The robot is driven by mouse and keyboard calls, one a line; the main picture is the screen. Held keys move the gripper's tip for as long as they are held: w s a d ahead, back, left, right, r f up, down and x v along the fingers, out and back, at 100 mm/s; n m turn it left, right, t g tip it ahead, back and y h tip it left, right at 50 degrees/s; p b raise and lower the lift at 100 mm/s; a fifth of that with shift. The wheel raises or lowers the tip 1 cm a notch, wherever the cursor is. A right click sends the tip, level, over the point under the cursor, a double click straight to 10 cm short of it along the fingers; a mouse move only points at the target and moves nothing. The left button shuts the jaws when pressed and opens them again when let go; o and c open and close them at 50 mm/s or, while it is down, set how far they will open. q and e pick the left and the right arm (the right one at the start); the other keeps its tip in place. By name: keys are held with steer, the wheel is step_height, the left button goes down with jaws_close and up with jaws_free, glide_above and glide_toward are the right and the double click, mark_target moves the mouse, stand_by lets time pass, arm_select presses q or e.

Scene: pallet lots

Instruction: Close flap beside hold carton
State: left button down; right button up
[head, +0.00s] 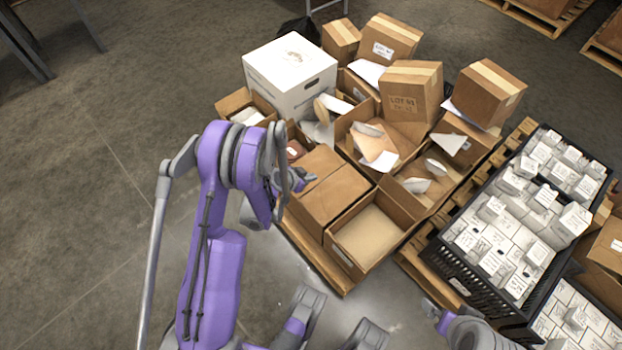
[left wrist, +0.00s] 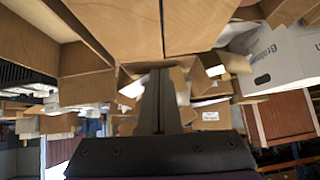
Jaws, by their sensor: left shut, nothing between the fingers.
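My left gripper (head: 308,176) is over the top of a brown carton (head: 333,204) in the head view. Its dark fingers (left wrist: 160,100) are together and empty in the left wrist view. The carton's top flaps lie about flat, with a seam between two brown panels (left wrist: 200,22) in the left wrist view. The fingertips are close to the panels; I cannot tell whether they touch. The arm hides part of the carton's left side.
An open brown carton (head: 367,235) stands right of the flat-topped one. A white box (head: 290,75) and several open cartons with papers stand behind. A black crate (head: 455,268) of small white boxes is at right. Bare floor lies at left.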

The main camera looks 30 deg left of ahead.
arm_select(q)
steer(key=b, duration=0.1)
glide_above(324, 183)
steer(key=s, duration=0.2)
steer(key=f, duration=0.5)
steer(key=shift+w+a+f, duration=0.1)
steer(key=shift+a+f, duration=0.1)
steer(key=shift+f, duration=0.1)
steer(key=f, duration=0.1)
steer(key=f+b, duration=0.1)
steer(key=f, duration=0.1)
steer(key=shift+w+f, duration=0.2)
steer(key=shift+w, duration=0.05)
steer(key=shift+f, duration=0.45)
steer(key=shift+a+f+h+b, duration=0.25)
steer(key=shift+f+h+b, duration=0.05)
steer(key=shift+f+b, duration=0.75)
steer(key=shift+s+d+r, duration=0.1)
steer(key=shift+r, duration=0.1)
steer(key=shift+r, duration=0.1)
